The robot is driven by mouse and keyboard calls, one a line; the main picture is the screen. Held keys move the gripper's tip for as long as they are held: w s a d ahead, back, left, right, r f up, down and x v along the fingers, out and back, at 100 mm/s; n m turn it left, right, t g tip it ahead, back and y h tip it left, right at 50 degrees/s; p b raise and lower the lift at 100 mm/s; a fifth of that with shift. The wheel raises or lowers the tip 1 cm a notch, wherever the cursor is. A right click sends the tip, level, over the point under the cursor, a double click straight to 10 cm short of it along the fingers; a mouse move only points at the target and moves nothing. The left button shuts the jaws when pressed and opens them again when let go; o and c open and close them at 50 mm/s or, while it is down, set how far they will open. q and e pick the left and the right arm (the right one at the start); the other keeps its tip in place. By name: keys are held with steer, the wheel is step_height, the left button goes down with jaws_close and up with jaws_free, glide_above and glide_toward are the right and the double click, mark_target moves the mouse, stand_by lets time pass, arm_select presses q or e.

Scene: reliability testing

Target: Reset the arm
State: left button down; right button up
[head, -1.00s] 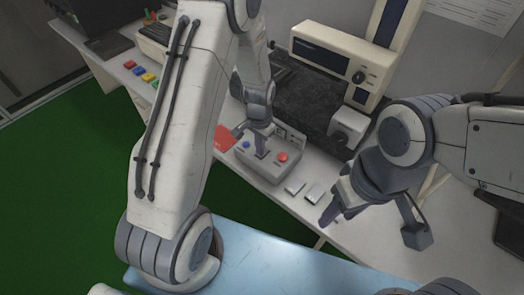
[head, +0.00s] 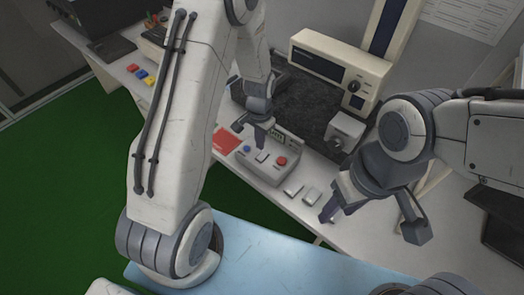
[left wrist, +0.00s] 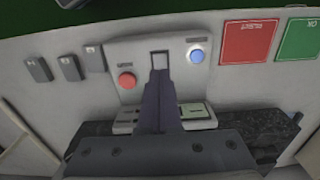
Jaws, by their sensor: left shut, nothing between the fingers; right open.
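A grey control box (head: 262,172) lies on the bench, with a blue button (head: 246,149), a red button (head: 281,161) and a pale rectangular switch (head: 262,156) between them. In the left wrist view, the red button (left wrist: 127,81), the switch (left wrist: 160,59) and the blue button (left wrist: 197,56) also show. My left gripper (head: 260,144) is shut and empty, its fingertips over the box near the switch. I cannot tell whether they touch it. My right gripper (head: 374,220) is open and empty above the right part of the bench, its fingers wide apart.
A red card (head: 226,141) lies left of the box; a green card (left wrist: 301,39) lies beside it in the left wrist view. Small grey blocks (head: 312,195) lie right of the box. A beige machine (head: 345,65) with a dark bed stands behind. A light blue surface (head: 270,260) is in front.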

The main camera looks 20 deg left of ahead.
arm_select(q)
steer(key=shift+r+p, duration=0.35)
steer(key=shift+r, duration=0.4)
